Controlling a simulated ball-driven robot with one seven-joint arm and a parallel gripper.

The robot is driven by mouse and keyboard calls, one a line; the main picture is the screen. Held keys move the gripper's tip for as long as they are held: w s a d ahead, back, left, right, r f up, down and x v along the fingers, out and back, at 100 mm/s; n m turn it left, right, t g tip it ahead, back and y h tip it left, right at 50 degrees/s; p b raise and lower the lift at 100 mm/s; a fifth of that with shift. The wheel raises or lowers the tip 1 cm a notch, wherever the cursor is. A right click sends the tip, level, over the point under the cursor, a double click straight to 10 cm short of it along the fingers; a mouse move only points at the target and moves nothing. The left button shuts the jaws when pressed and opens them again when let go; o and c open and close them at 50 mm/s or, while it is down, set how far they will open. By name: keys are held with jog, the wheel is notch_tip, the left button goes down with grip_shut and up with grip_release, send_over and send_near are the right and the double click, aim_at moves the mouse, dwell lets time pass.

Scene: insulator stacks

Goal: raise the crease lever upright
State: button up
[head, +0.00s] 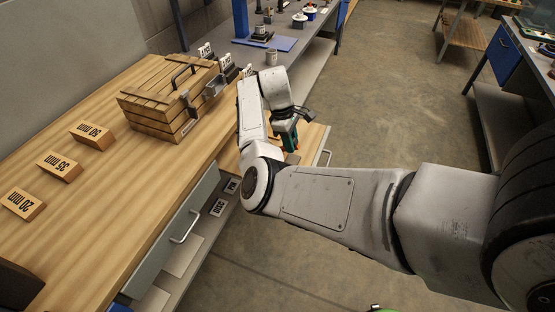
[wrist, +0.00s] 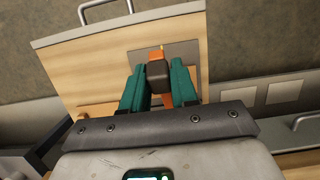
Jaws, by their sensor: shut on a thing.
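My gripper (wrist: 159,66) shows in the wrist view with its two green fingers on either side of a dark block with orange parts, which I take to be the crease lever (wrist: 156,75). The fingers are shut on it. An orange piece shows above the block and another beside the right finger. Behind it are a grey plate (wrist: 190,52) and a pale wooden board (wrist: 90,62). In the head view my gripper (head: 289,137) is over the pale board (head: 313,136) beyond the bench edge. My arm and fingers hide most of the lever there, and its tilt cannot be told.
A wooden crate (head: 165,95) with a black handle stands on the bench (head: 120,185). Wooden blocks marked 50 mm (head: 92,134), 35 mm (head: 59,166) and 20 mm (head: 23,203) lie left.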

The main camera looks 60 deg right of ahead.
aim_at(279, 148)
jog(key=shift+r, duration=0.1)
jog(key=shift+w+r+p, duration=0.45)
jog(key=shift+w+r, duration=0.4)
jog(key=shift+r, duration=0.05)
jog(key=shift+w+a, duration=0.1)
jog(key=shift+w+r, duration=0.85)
jog(key=shift+w, duration=0.15)
jog(key=shift+w+a+r, duration=0.1)
jog(key=shift+w+r, duration=0.25)
jog(key=shift+w, duration=0.25)
jog(key=shift+w+a+r, duration=0.1)
jog(key=shift+w+r, duration=0.25)
jog(key=shift+w, duration=0.35)
